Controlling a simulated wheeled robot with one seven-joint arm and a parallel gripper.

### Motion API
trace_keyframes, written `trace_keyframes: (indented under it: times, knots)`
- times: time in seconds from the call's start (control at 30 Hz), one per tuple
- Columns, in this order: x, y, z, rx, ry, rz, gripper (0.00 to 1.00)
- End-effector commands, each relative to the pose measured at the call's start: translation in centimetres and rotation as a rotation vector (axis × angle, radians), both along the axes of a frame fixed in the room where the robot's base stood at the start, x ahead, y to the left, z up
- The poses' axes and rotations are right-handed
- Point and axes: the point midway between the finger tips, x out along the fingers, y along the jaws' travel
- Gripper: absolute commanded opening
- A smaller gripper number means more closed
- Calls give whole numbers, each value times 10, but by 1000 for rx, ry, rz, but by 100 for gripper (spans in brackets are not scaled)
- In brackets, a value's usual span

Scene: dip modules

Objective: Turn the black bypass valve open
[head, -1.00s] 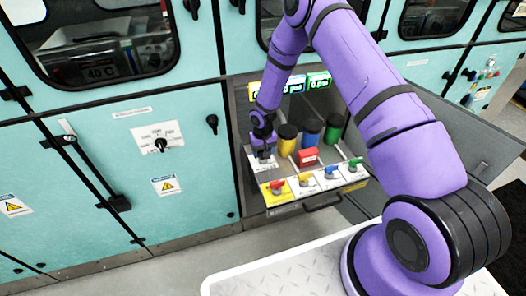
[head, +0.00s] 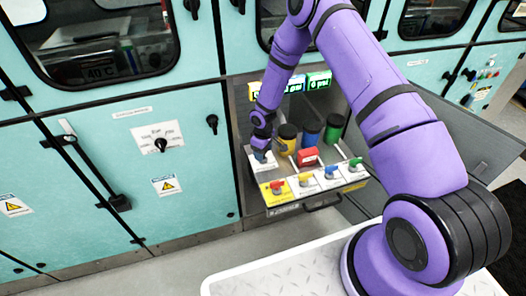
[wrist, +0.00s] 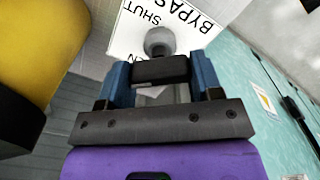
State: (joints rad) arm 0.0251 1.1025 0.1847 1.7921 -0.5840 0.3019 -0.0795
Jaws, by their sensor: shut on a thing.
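The black bypass valve handle (wrist: 161,69) sits between the blue fingers of my gripper (wrist: 160,76) in the wrist view. The fingers are shut on it from both sides. A round grey valve part (wrist: 159,41) shows just beyond the handle. The white label plate (wrist: 187,22) behind it reads BYPASS and SHUT; another word is mostly covered by a finger. In the head view my gripper (head: 262,156) is low over the left of the open drawer, at the white bypass plate (head: 263,167). The handle is hidden there, and its exact angle is hard to tell.
A yellow canister (head: 287,138), a blue one (head: 309,134) and a green one (head: 333,129) stand right of my gripper. The yellow canister is close in the wrist view (wrist: 50,40).

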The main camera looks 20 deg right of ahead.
Motion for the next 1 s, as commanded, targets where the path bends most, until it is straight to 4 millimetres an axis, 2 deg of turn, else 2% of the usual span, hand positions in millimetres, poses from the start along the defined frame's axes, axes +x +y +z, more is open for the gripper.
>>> trace_keyframes:
  times: [0.6,1.0]
  knots:
    - [1,-1,1,0,-1,572,36]
    - [1,0,1,-1,-2,817,36]
